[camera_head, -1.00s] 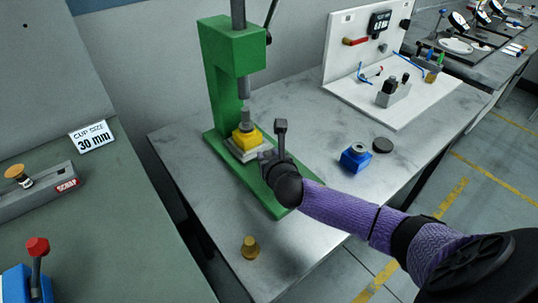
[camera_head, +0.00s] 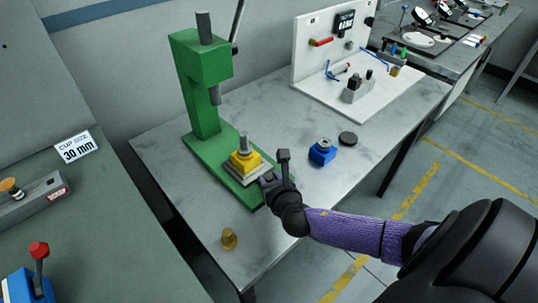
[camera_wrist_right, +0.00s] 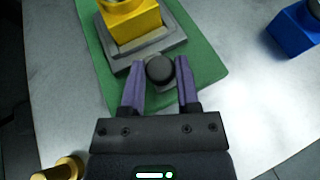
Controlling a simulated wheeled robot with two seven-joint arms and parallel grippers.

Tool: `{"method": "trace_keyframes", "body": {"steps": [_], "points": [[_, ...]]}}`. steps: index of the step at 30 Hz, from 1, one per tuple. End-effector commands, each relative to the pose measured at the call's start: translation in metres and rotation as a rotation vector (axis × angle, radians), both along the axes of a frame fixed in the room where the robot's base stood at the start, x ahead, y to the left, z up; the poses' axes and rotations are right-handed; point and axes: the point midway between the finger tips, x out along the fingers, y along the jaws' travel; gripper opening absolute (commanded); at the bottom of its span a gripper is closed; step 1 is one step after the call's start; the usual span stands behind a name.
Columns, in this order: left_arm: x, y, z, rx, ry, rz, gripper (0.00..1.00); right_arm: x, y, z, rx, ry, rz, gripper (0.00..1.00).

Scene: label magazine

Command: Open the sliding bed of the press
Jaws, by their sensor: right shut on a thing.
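The green press (camera_head: 204,110) stands on the grey table. Its sliding bed, a grey plate (camera_head: 238,173), carries a yellow block (camera_head: 246,162) with a grey cylinder on top. The bed sits forward of the ram (camera_head: 214,95), towards the front right end of the green base (camera_head: 205,155). My right gripper (camera_head: 268,182) is at the bed's front edge. In the right wrist view its two purple fingers (camera_wrist_right: 160,82) are shut on a dark round knob (camera_wrist_right: 160,69) at the front of the bed. My left gripper is not in view.
A blue block (camera_head: 322,151) and a black disc (camera_head: 348,138) lie right of the press. A white fixture board (camera_head: 312,55) stands behind them. Bare table lies between the brass piece and my right gripper.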

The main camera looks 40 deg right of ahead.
Motion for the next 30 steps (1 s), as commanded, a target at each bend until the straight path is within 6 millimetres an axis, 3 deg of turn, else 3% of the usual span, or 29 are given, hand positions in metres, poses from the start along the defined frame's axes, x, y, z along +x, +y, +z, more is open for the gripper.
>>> {"method": "trace_keyframes", "body": {"steps": [1, 2, 6, 17, 24, 30], "points": [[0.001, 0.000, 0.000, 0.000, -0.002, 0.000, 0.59, 0.001, 0.000, 0.001, -0.001, -0.002, 0.000, 0.00], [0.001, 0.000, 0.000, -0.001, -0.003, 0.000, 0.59, 0.001, 0.000, 0.001, -0.001, -0.002, 0.000, 0.46], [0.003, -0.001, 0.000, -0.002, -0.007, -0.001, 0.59, 0.001, 0.000, 0.001, -0.001, -0.002, 0.000, 0.75], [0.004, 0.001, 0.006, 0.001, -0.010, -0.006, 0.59, -0.007, 0.003, 0.005, -0.002, 0.000, 0.002, 0.75], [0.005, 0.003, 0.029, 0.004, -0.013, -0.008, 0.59, -0.058, 0.019, 0.029, 0.000, 0.002, 0.003, 0.75], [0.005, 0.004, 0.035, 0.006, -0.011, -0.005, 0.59, -0.084, 0.027, 0.039, 0.000, -0.001, 0.000, 0.75]]}}
